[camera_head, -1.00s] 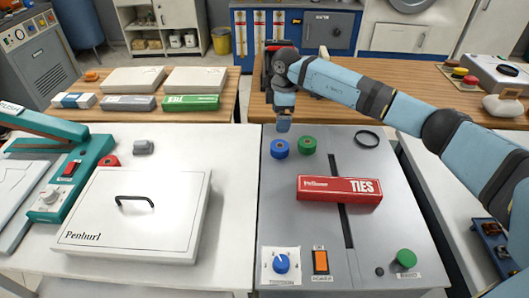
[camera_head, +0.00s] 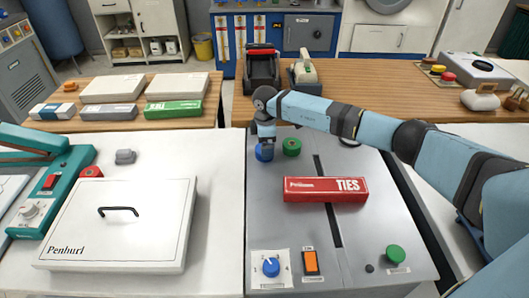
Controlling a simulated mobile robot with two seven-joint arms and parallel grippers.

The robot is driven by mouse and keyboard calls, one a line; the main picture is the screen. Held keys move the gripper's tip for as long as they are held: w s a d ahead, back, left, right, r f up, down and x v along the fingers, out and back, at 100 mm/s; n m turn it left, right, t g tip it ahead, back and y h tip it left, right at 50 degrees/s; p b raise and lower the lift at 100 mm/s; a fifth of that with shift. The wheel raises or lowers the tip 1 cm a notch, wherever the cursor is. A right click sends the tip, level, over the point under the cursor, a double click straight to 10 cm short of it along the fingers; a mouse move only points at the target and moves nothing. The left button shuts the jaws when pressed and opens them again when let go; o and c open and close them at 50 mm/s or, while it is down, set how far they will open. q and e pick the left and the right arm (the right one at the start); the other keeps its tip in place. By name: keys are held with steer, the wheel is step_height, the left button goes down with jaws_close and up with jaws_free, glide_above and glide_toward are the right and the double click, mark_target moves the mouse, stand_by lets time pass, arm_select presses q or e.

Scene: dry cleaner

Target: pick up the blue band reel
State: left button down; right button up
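The blue band reel (camera_head: 264,154) sits at the far left of the grey machine top (camera_head: 280,235). A green reel (camera_head: 292,147) stands just to its right. My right gripper (camera_head: 265,143) points down directly over the blue reel and covers its upper part. The fingers are too small and too overlapped with the reel to tell whether they are open or shut, or whether they touch it. My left gripper is not in view.
A red TIES box (camera_head: 325,189) lies across the machine's dark slot.

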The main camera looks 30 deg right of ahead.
step_height(320, 180, down, 2)
steer(key=shift+f, duration=0.15)
steer(key=c, duration=1)
steer(key=shift+c, duration=0.2)
